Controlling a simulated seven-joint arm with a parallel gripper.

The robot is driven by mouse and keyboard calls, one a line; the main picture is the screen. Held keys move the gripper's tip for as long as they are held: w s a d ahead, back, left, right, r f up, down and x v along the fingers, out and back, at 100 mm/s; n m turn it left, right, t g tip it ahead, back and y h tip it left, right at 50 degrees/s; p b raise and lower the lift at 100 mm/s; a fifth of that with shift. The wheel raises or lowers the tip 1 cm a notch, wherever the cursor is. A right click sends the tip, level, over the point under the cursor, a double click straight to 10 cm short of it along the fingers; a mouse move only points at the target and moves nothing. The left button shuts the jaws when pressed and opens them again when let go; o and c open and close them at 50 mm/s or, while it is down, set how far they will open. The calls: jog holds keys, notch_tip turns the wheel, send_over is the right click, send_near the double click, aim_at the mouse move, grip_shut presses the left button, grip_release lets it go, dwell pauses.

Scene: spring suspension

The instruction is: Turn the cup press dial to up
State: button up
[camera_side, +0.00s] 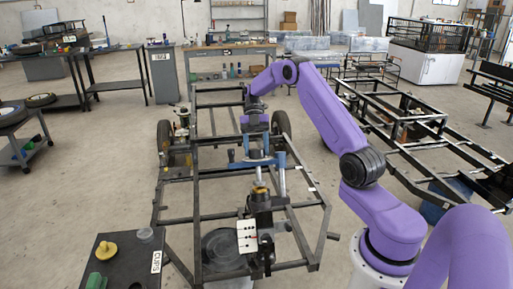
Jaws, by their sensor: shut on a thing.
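The cup press appears to be the blue frame (262,160) with steel columns, standing upright on the black chassis in the middle of the side view. Below it are a yellowish ring and a black cylinder (261,219). A white plate (246,236) with small dark marks is fixed at the front of the cylinder. I cannot make out the dial or its setting. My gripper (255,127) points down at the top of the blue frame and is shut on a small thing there. Its fingers and most of what they hold are too small and overlapped to tell apart.
A black table (121,262) marked CUPS at the lower left bears a yellow knob-like part (106,250), a green part (96,281) and a clear cup (145,235). Chassis rails (316,215) surround the press. A second frame (420,130) lies at right. Open floor lies at left.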

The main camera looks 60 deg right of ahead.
jog(key=o, duration=1.1)
jog(key=shift+c, duration=0.2)
jog(key=shift+w+d+r, duration=0.25)
jog(key=shift+d+r, duration=0.05)
jog(key=shift+r, duration=0.1)
jog(key=shift+v, duration=0.95)
notch_tip(320, 180, up, 7)
